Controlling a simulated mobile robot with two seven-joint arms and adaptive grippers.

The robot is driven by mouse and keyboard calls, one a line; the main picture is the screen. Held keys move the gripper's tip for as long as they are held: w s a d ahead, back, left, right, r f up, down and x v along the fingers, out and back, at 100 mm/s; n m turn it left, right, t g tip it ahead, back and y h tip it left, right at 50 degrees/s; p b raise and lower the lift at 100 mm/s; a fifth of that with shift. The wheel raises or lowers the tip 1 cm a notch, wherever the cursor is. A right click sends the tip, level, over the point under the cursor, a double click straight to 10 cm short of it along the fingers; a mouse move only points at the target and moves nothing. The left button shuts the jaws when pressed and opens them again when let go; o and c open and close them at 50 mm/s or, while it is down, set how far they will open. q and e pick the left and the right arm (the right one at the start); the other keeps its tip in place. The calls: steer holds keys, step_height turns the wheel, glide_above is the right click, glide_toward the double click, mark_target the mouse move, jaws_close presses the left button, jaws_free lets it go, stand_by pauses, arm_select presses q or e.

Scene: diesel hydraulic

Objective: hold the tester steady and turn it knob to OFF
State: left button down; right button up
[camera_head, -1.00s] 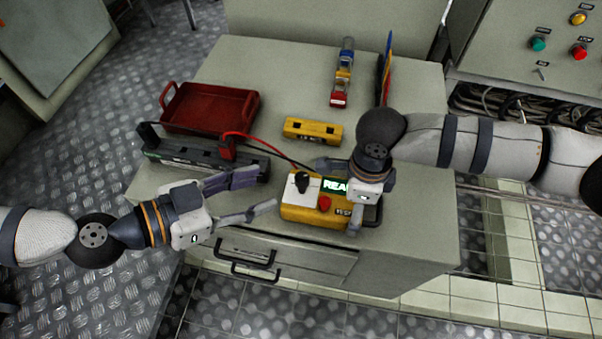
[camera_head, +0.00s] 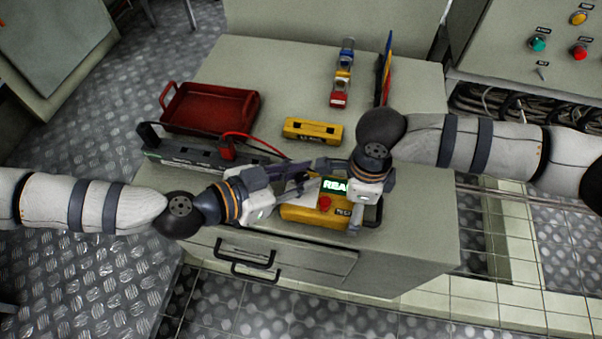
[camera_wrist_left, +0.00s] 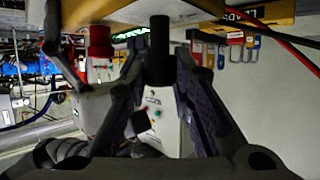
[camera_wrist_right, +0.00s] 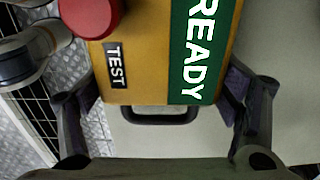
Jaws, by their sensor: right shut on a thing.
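The yellow tester (camera_head: 312,216) stands on the cabinet top near its front edge. Its green display (camera_wrist_right: 196,50) reads READY, and a red button (camera_wrist_right: 90,15) sits beside a TEST label. My right gripper (camera_wrist_right: 158,95) is shut on the tester's right end, one finger on each side. The black knob (camera_wrist_left: 160,50) shows in the left wrist view between the spread fingers of my left gripper (camera_wrist_left: 157,68), with gaps visible on both sides. In the head view my left gripper (camera_head: 312,178) covers the knob and part of the white plate.
A long grey unit (camera_head: 165,152) with red and black leads lies left of the tester. A red tray (camera_head: 210,107), a small yellow box (camera_head: 312,131) and a row of padlocks (camera_head: 342,80) are behind. A drawer handle (camera_head: 245,253) is below the front edge.

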arm_select(q)
steer(key=shift+d+n+t, duration=0.1)
steer(key=shift+n+t, duration=0.2)
steer(key=shift+t, duration=0.1)
steer(key=n+t+y, duration=0.2)
steer(key=n+y, duration=0.1)
steer(key=shift+d+t, duration=0.1)
steer(key=shift+t, duration=0.2)
steer(key=n+t+y, duration=0.1)
steer(key=n+y, duration=0.3)
steer(key=shift+t, duration=0.4)
steer(key=n+y, duration=0.3)
steer(key=y, duration=0.1)
steer(key=shift+n+y, duration=0.3)
steer(key=shift+s+d+n+y, duration=0.15)
steer(key=shift+d+n+y, duration=0.05)
steer(key=shift+n+y, duration=0.9)
steer(key=shift+r+n+g+y, duration=0.1)
steer(key=shift+n+g+y, duration=0.2)
steer(key=shift+n+y, duration=0.45)
steer(key=shift+a+y, duration=0.2)
steer(key=shift+y, duration=0.25)
steer(key=c, duration=1.4)
jaws_free()
steer(key=shift+a, duration=0.1)
